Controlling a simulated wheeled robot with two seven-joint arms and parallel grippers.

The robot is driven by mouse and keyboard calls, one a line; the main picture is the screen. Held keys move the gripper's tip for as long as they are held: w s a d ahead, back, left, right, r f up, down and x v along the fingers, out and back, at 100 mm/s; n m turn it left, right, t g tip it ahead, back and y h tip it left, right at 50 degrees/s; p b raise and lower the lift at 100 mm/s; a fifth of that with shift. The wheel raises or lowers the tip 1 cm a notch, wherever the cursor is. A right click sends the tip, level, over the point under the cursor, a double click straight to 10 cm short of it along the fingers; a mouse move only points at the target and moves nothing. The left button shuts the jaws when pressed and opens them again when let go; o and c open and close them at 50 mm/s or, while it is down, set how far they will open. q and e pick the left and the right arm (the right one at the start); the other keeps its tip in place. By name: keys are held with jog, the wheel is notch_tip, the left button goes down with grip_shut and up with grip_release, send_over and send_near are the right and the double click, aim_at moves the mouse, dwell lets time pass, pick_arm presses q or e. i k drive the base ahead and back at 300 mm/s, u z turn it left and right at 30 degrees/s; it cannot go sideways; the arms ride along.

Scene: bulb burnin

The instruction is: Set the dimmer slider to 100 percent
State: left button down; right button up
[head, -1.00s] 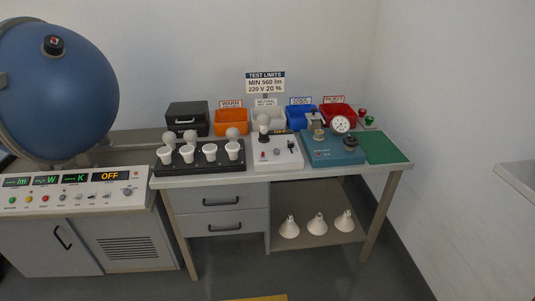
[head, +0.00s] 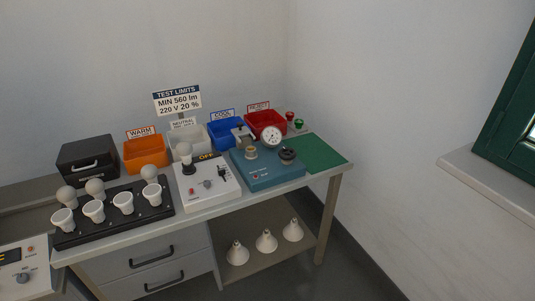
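A white control box (head: 213,199) stands at the front middle of the bench. It carries a bulb (head: 185,151) upright in a socket at its back left and a small display reading OFF (head: 207,156). On its top are a red button (head: 192,191), a round knob (head: 207,184) and a black slider handle (head: 222,173) at the right, which looks like the dimmer slider. Its scale marks are too small to read, so its setting cannot be told. Neither of my grippers is in view.
Left of the box is a black rack (head: 120,228) with several bulbs. Right of it are a teal gauge unit (head: 268,177) and a green mat (head: 317,153). Sorting bins stand behind, including an orange bin (head: 146,154). A window sill (head: 490,180) juts from the right wall.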

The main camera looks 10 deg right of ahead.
aim_at(222, 172)
jog(key=z, duration=0.1)
jog(key=i, duration=0.95)
jog(key=u, duration=0.35)
